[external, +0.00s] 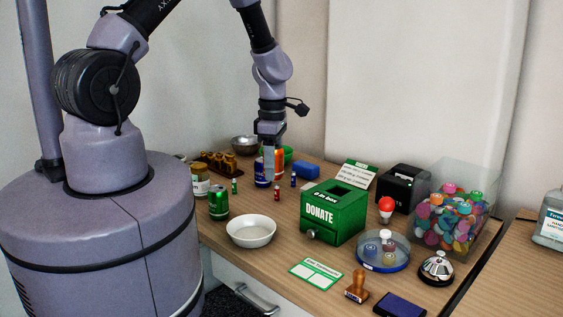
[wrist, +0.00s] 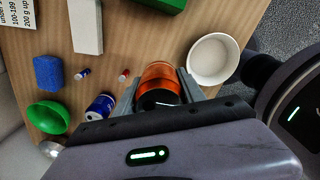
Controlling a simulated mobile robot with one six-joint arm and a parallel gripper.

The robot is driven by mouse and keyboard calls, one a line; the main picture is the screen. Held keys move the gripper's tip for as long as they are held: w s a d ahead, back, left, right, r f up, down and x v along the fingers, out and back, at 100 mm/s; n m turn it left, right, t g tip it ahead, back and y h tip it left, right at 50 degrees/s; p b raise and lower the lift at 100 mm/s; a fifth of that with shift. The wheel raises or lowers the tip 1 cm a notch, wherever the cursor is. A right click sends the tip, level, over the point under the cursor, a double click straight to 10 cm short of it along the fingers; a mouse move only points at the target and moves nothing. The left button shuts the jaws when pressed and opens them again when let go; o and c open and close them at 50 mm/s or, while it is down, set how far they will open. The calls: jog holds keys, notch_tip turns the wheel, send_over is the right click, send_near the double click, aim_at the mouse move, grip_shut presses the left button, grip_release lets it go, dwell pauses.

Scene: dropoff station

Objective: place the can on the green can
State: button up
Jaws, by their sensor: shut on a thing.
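My gripper (external: 270,163) is shut on an orange can (external: 279,160) at the back of the table. In the wrist view the orange can (wrist: 158,78) sits between the two fingers (wrist: 158,90). Whether its base touches the table cannot be told. The green can (external: 219,203) stands upright on the table, nearer the front left, just left of the white bowl and apart from my gripper. I cannot make out the green can in the wrist view. A blue can (external: 261,173) stands close beside the orange can; it also shows in the wrist view (wrist: 100,106).
A white bowl (external: 251,231) is right of the green can, and a jar (external: 200,180) stands behind it. Small batteries (external: 235,186), a green bowl (wrist: 48,117) and a blue block (external: 306,171) are nearby. The green donation box (external: 334,211) stands to the right.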

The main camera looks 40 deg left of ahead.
aim_at(217, 188)
jog(key=s+a+r+n+b, duration=0.25)
jog(key=s+a+r, duration=0.25)
jog(key=s+a, duration=0.55)
jog(key=shift+n, duration=0.45)
jog(key=f+b, duration=0.1)
jog(key=f, duration=0.1)
jog(key=f+b, duration=0.1)
jog(key=f, duration=0.2)
jog(key=f+b, duration=0.1)
jog(key=f, duration=0.1)
jog(key=shift+s+d+f, duration=0.2)
jog(key=shift+s+d, duration=0.05)
jog(key=shift+d, duration=0.1)
jog(key=shift+w, duration=0.1)
jog(key=shift+f, duration=0.1)
jog(key=o, duration=1.5)
